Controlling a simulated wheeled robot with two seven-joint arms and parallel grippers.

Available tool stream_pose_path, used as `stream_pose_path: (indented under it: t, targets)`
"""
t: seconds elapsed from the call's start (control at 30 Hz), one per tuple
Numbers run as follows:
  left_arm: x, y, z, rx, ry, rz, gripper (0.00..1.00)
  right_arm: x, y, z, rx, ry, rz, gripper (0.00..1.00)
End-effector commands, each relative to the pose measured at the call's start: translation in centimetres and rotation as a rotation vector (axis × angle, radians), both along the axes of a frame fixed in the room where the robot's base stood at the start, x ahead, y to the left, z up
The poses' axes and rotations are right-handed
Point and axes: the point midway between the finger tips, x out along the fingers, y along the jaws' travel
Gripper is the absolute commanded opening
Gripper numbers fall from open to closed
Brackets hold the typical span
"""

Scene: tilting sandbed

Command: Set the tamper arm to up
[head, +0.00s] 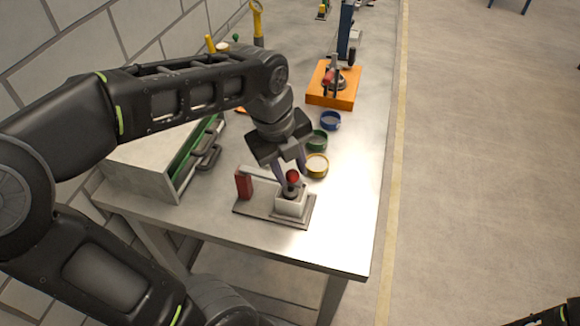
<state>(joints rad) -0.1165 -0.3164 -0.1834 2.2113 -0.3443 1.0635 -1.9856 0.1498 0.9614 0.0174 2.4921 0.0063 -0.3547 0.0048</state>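The tamper device stands on a grey base plate (262,212) near the front of the bench. Its pale tamper arm (262,174) runs roughly level from a red post (243,184) to a red ball knob (293,177). The knob end lies low over a white block (291,206) with a dark round part on it. My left gripper (290,172) points down from above, with one finger on either side of the knob. The fingers look apart, with a gap around the knob; exact contact is hard to see.
Yellow (317,172), green (317,147) and blue (331,126) round dishes stand just behind the device. A grey drawer cabinet (138,176) with green edging is at left. An orange block (320,99) bearing another device is farther back. The bench's right front is clear.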

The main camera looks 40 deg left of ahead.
Motion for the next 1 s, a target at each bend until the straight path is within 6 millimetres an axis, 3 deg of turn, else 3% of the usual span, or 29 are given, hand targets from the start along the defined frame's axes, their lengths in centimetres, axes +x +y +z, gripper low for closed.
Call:
stream_pose_path:
  t: [0.4, 1.0]
  targets:
    - [-0.01, 0.00, 0.03, 0.000, 0.000, 0.000, 0.00, 0.00, 0.01, 0.01, 0.000, 0.000, 0.000, 0.36]
    - [-0.01, 0.00, 0.04, 0.000, 0.000, 0.000, 0.00, 0.01, 0.00, 0.01, 0.000, 0.000, 0.000, 0.36]
